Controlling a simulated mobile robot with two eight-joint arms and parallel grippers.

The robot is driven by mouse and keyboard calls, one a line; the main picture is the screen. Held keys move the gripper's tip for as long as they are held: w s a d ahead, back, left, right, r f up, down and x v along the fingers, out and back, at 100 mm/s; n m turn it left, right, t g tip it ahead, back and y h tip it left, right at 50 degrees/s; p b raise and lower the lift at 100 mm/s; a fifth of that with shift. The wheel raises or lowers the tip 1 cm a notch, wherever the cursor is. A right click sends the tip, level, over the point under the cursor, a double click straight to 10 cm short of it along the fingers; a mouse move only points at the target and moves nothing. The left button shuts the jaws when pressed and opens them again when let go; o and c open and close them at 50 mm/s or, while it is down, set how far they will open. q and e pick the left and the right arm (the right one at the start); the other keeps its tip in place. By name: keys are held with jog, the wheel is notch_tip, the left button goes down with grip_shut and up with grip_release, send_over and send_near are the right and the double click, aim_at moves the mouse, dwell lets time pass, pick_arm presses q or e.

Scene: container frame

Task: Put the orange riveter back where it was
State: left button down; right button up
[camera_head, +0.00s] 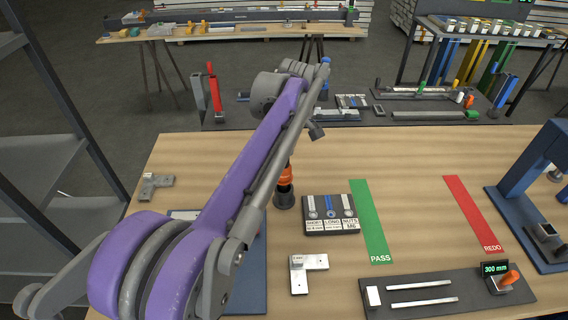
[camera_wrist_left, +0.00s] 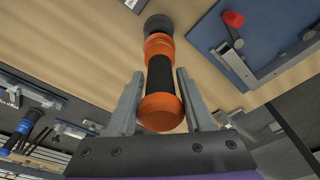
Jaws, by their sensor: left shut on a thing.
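The orange riveter (camera_head: 286,174) stands about upright over the wooden table, partly hidden behind my left arm in the head view. In the left wrist view the riveter (camera_wrist_left: 160,82) has orange bands and a black grip. A dark round piece (camera_head: 284,199) is at its lower end; it also shows in the wrist view (camera_wrist_left: 158,23). I cannot tell whether this is its nose or a holder. My left gripper (camera_wrist_left: 160,74) is shut on the riveter, one finger on each side. In the head view that gripper is hidden behind the arm. My right gripper is not in view.
A black tray (camera_head: 331,229) labelled for rivets and nuts is right of the riveter, then green PASS (camera_head: 370,222) and red REDO (camera_head: 472,213) strips. A blue fixture plate (camera_wrist_left: 262,36) with a red-knobbed clamp is close by. A blue press (camera_head: 530,165) stands far right.

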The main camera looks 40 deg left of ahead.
aim_at(288, 140)
pick_arm(q)
jog(key=shift+f, duration=1.7)
jog(key=shift+f, duration=0.45)
jog(key=shift+c, duration=1.4)
grip_release()
jog(key=shift+r, duration=0.15)
jog(key=r, duration=0.5)
jog(key=d+r, duration=0.1)
jog(key=r, duration=0.2)
